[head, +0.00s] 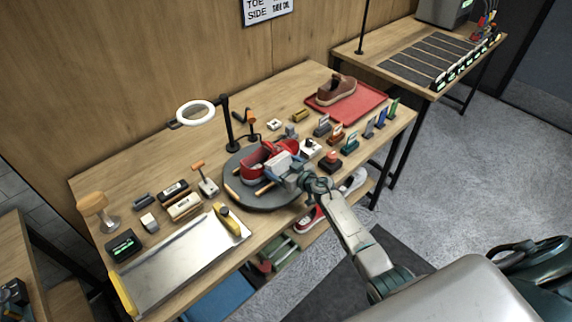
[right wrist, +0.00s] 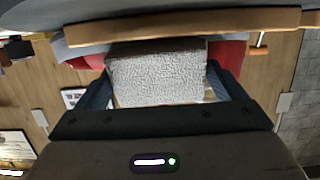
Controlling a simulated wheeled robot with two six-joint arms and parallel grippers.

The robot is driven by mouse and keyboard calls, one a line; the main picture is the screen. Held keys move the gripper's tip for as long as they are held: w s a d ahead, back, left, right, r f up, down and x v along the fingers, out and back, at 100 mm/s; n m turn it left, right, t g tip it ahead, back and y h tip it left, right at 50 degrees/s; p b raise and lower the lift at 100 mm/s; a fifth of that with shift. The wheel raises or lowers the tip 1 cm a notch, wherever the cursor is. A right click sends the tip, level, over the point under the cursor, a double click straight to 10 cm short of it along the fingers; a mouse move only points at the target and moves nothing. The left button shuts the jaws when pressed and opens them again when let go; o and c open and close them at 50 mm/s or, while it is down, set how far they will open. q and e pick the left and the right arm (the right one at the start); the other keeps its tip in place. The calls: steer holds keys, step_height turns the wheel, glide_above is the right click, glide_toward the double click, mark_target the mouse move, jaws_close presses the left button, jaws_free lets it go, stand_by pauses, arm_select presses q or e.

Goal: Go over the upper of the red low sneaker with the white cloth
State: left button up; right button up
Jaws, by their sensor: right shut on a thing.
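The red low sneaker (head: 254,172) sits on a dark round turntable (head: 262,203) on the workbench. My right gripper (head: 284,171) is over the near right side of the sneaker and shut on the white cloth (head: 277,161). The textured whitish cloth (right wrist: 158,76) fills the space between the fingers in the right wrist view. Red parts of the sneaker (right wrist: 228,54) show at both sides behind it. The gripper and cloth hide part of the upper, and I cannot tell whether the cloth touches it. My left gripper is not in view.
A brown shoe (head: 337,90) rests on a red tray (head: 360,105) at the back right. Brushes and small blocks crowd around the turntable. A lamp post (head: 228,125) stands behind it.

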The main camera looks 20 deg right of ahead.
steer(key=shift+s+a+f, duration=0.1)
steer(key=shift+s+a, duration=0.4)
steer(key=shift+a, duration=1.05)
steer(key=shift+s+a+r, duration=0.1)
steer(key=shift+s+a, duration=0.35)
steer(key=shift+a, duration=1.15)
steer(key=shift+s+a+f, duration=0.1)
steer(key=shift+s+a, duration=0.4)
steer(key=shift+a, duration=1.05)
steer(key=shift+s+d, duration=0.1)
steer(key=shift+v, duration=2.9)
steer(key=shift+s, duration=0.1)
steer(key=v, duration=0.3)
